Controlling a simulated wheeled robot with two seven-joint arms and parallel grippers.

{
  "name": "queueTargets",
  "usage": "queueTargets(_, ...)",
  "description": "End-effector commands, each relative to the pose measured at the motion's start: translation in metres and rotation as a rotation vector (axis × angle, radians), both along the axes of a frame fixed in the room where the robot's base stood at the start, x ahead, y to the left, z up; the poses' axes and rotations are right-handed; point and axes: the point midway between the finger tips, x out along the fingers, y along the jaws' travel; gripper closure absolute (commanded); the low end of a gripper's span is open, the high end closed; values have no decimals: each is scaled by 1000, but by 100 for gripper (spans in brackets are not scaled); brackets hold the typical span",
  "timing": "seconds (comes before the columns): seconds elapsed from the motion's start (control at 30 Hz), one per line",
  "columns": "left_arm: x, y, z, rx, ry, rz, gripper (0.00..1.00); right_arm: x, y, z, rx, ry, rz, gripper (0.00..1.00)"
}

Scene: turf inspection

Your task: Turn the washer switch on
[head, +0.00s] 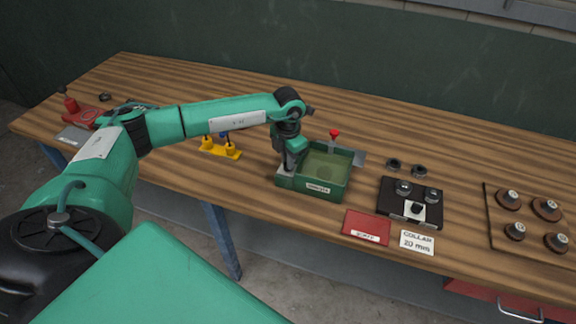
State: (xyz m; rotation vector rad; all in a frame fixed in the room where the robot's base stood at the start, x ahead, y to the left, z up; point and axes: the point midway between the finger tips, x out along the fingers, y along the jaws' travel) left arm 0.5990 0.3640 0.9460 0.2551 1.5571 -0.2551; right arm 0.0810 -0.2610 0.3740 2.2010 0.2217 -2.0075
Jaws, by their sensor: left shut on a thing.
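The washer (313,188) is an open green box with a label on its front, standing near the table's front edge. It holds murky greenish liquid. A small grey plate sits at its left front corner. My left gripper (288,168) points down at that corner, shut on what appears to be the washer switch. The jaws hide the switch, so its position cannot be told. A red knob (334,134) stands at the washer's back edge. My right gripper is not in view.
To the right are a red plate (367,227), a "COLLAR 20 mm" card (417,242), a black block with metal pieces (398,208) and a board with several round pieces (497,232). A yellow stand (219,150) is left of the washer.

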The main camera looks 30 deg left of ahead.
Motion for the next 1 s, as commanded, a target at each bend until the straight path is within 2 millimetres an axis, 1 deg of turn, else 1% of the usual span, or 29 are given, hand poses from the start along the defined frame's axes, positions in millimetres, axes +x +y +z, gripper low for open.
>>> queueTargets(0.03,2,0,-3,0,-6,-42,100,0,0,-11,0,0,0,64)
queueTargets(0.5,2,1,-3,0,-7,-486,100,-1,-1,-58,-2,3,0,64)
queueTargets(0.6,2,0,-2,0,-7,-580,100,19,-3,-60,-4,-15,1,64)
queueTargets(0.63,2,0,-2,0,-7,-608,100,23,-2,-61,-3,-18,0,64)
queueTargets(0.8,2,0,-1,1,-8,-750,100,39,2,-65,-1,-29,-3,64)
queueTargets(1.0,2,0,0,1,-7,-881,100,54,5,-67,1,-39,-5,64)
